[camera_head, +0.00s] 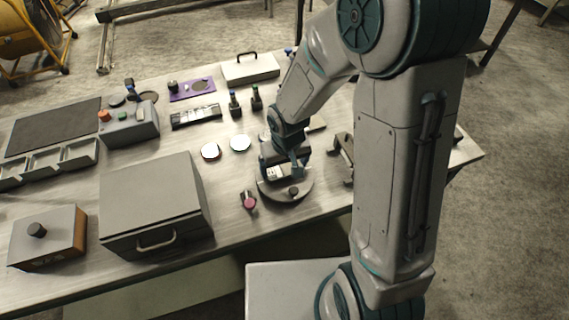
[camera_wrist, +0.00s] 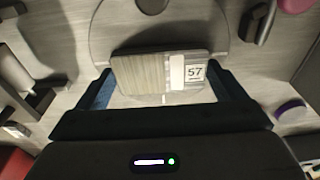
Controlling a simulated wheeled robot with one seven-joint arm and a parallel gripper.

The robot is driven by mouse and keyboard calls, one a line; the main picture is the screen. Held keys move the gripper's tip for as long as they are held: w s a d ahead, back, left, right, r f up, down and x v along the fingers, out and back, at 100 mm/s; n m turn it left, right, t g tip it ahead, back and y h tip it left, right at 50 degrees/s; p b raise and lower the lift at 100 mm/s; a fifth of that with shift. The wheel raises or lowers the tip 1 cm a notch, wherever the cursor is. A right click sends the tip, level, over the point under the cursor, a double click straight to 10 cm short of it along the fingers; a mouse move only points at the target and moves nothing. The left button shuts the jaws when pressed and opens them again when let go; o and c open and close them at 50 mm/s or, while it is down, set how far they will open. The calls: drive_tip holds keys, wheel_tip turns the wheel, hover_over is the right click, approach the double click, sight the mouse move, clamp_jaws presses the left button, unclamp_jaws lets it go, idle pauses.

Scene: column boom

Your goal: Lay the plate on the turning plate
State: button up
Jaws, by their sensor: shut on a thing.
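The plate, a small rectangle with a ribbed beige part and a white label "57" (camera_wrist: 150,73), is between the two blue fingers of my gripper (camera_wrist: 163,82) in the wrist view. My gripper is shut on its two short ends. In the head view the plate (camera_head: 278,173) shows pale under my gripper (camera_head: 281,165). The turning plate, a round grey disc with a dark knob (camera_wrist: 112,30), is below the plate; in the head view its front rim (camera_head: 285,197) shows. The plate overlaps the disc; I cannot tell whether they touch. My gripper hides part of the disc.
A pink-ended item (camera_head: 249,201) lies close to the disc's left. A grey bracket-like fixture (camera_head: 343,152) stands to its right. A big grey box with a handle (camera_head: 155,205) is further left. Two small round discs (camera_head: 240,142) lie behind, with bare table around them.

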sight(287, 174)
drive_tip(key=shift+f+b, duration=0.3)
drive_tip(key=shift+f, duration=0.05)
drive_tip(key=o, duration=1.3)
drive_tip(key=shift+r, duration=0.1)
drive_tip(key=r, duration=0.4)
drive_tip(key=s+r, duration=0.1)
drive_tip(key=r, duration=0.8)
drive_tip(key=shift+s+d+r, duration=0.25)
drive_tip(key=shift+s+r, duration=0.05)
drive_tip(key=shift+r, duration=0.05)
